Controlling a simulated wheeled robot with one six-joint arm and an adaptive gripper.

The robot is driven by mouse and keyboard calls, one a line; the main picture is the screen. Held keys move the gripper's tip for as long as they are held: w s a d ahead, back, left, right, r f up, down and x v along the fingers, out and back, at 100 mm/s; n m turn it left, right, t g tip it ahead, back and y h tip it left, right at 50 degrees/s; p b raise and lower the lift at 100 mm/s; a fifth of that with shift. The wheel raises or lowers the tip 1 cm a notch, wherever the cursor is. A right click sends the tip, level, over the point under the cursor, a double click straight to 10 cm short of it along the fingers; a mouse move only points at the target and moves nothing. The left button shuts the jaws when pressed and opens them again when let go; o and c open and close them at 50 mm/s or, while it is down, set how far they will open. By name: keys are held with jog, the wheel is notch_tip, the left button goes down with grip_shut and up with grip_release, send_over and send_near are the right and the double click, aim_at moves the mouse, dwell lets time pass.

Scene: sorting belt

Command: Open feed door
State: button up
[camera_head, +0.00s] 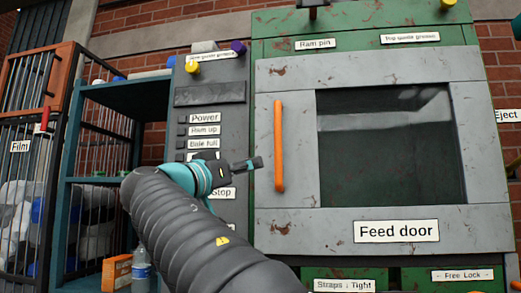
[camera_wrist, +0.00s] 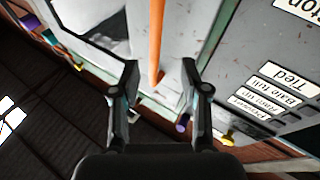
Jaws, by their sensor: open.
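The feed door (camera_head: 387,248) is a grey panel with a dark window and a "Feed door" label; it looks shut in the green machine. Its orange vertical handle (camera_head: 279,146) is on the door's left side. My gripper (camera_head: 254,164) is just left of the handle in the head view. In the wrist view my gripper (camera_wrist: 160,78) is open, its two fingers apart with the orange handle (camera_wrist: 157,40) showing between and beyond them. I see no contact with the handle. The door's grey frame (camera_wrist: 185,25) also shows in the wrist view.
A grey control panel (camera_head: 211,120) with labelled indicators stands left of the door, partly behind my arm. A blue shelf (camera_head: 125,95) and a barred Film cage (camera_head: 22,150) are farther left. A bottle (camera_head: 141,270) and an orange box (camera_head: 117,272) are low at left.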

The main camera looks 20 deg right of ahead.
aim_at(276, 139)
jog(key=w+d+r+p, duration=0.1)
jog(key=d+r, duration=0.1)
jog(key=d, duration=0.1)
jog(key=w+d+r+m+h+p, duration=0.1)
jog(key=w+d+r, duration=0.1)
jog(key=d+r, duration=0.1)
jog(key=w+d+r+m+p, duration=0.1)
jog(key=d+r+p, duration=0.1)
jog(key=d+r, duration=0.1)
jog(key=shift+w+d+r+g+h, duration=0.1)
jog(key=shift+d+g+h, duration=0.1)
jog(key=shift+d, duration=0.15)
jog(key=shift+w+d+r+g+h, duration=0.1)
jog(key=shift+d+g+h, duration=0.1)
jog(key=shift+d, duration=0.15)
grip_shut()
